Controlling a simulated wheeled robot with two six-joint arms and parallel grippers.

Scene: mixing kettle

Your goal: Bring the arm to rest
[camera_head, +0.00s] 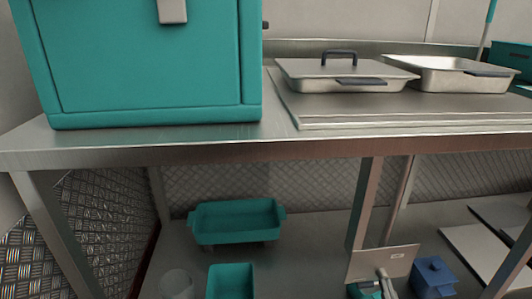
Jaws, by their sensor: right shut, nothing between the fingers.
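My right gripper (382,274) shows small at the bottom edge, right of the middle. Its narrow grey fingers are together with nothing held between them. It overlaps a flat grey panel (390,259) with a small white label, below the table top. How far apart the gripper and panel are, I cannot tell. My left gripper is not in view.
A steel table (200,142) spans the view. A large teal box (150,65) stands on it at the left, a lidded steel pan (340,74) and an open pan (440,75) at the right. Teal trays (238,222) (231,280) and a blue container (433,274) are below.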

